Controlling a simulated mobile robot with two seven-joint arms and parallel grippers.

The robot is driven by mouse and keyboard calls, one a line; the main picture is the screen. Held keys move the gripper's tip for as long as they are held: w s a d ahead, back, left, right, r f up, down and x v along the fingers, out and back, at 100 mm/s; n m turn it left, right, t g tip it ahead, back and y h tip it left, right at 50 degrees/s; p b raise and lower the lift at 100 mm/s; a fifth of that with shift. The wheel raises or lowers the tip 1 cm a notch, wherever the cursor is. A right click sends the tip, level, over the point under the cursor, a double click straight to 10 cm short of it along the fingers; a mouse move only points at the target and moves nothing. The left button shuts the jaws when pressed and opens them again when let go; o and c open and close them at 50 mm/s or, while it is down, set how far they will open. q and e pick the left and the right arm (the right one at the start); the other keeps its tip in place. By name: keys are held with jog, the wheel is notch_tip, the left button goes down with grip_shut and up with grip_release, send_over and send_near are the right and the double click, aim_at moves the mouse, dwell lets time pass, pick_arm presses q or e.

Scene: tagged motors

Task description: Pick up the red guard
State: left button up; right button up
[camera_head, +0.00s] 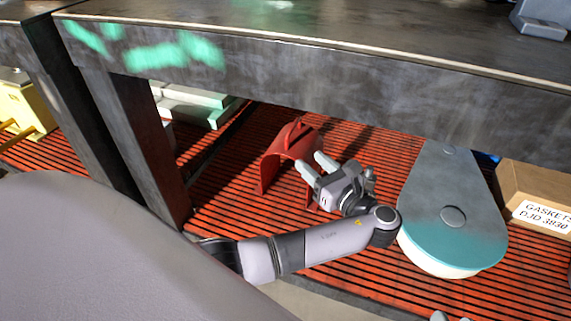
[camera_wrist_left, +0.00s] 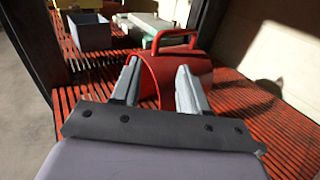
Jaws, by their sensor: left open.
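The red guard (camera_head: 289,146) is a curved arch-shaped cover with a handle on top. It stands on the red slatted shelf (camera_head: 232,212) under the workbench. My left gripper (camera_head: 312,166) is open at the right side of the guard, with its fingers pointing toward it. In the left wrist view the guard (camera_wrist_left: 172,72) lies straight ahead, its handle at the top, and the two open fingers (camera_wrist_left: 160,82) overlap its near part. I cannot tell whether they touch it. At the bottom edge of the head view, a small grey part shows that I cannot identify.
The workbench edge (camera_head: 330,85) runs above the shelf, with a leg (camera_head: 140,140) at the left. A teal-and-grey rounded cover (camera_head: 452,215) and a cardboard box (camera_head: 540,190) stand at the right. Pale green blocks (camera_head: 195,104) lie behind left; a yellow object (camera_head: 25,105) is far left.

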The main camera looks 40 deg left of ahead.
aim_at(289, 143)
pick_arm(q)
jog(key=shift+y, duration=0.3)
jog(key=b+x, duration=0.1)
jog(key=x, duration=0.1)
jog(key=b+x, duration=0.1)
jog(key=x, duration=0.1)
jog(key=b+x, duration=0.1)
jog(key=x, duration=0.2)
jog(key=shift+s+a+f+b, duration=0.1)
jog(key=shift+s+f+b, duration=0.1)
jog(key=shift+f+b, duration=0.15)
jog(key=shift+w+a+r, duration=0.15)
jog(key=shift+a+r, duration=0.05)
jog(key=shift+a, duration=0.05)
grip_shut()
pick_arm(e)
jog(key=shift+s+d+f+n+t+h, duration=0.15)
jog(key=shift+s+d+n+t+h, duration=0.1)
jog(key=shift+d+n+t+h, duration=0.45)
jog(key=shift+d, duration=0.1)
